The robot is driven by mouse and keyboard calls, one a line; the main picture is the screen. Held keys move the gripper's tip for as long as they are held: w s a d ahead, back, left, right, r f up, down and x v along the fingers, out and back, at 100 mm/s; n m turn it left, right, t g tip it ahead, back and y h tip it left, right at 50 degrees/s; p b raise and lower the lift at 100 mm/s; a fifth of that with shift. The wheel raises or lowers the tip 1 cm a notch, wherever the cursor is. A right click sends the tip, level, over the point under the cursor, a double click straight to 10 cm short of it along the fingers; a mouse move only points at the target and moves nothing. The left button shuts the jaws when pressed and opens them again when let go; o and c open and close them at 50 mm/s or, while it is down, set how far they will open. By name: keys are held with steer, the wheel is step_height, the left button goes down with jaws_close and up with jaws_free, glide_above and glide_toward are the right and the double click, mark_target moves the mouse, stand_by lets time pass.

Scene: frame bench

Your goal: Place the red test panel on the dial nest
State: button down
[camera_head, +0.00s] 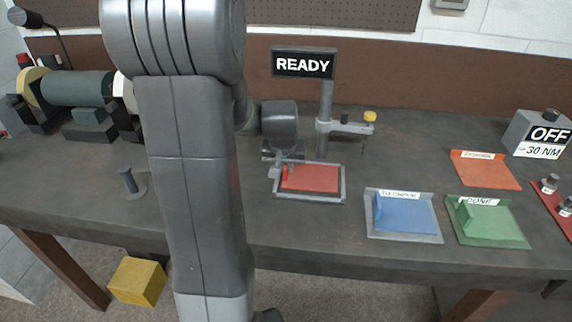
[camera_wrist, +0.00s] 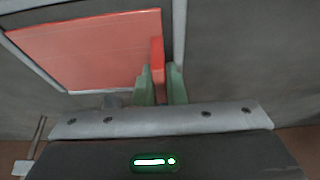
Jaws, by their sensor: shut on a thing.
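The red test panel (camera_head: 312,178) lies level within the grey rim of the dial nest (camera_head: 343,198). I cannot tell whether it is fully seated or slightly above the base. My gripper (camera_head: 280,168) is at the panel's left end. In the wrist view, my gripper's green fingers (camera_wrist: 160,82) are shut on the panel's upright red tab (camera_wrist: 157,53). The flat red panel also shows there (camera_wrist: 88,48), with the nest's grey rim (camera_wrist: 178,30) around it. A post with a dial arm (camera_head: 345,127) and a READY sign (camera_head: 304,64) stands behind the nest.
Right of the nest are a tray with a blue panel (camera_head: 402,214), a tray marked DONE with a green panel (camera_head: 492,222) and an orange plate (camera_head: 485,170). An OFF box (camera_head: 540,134) stands at the far right. A short peg (camera_head: 130,182) stands left.

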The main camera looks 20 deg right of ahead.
steer(key=shift+f, duration=0.15)
steer(key=c, duration=1.5)
jaws_free()
steer(key=shift+s+r, duration=0.1)
steer(key=shift+r, duration=0.55)
steer(key=v, duration=1.1)
steer(key=shift+a, duration=0.15)
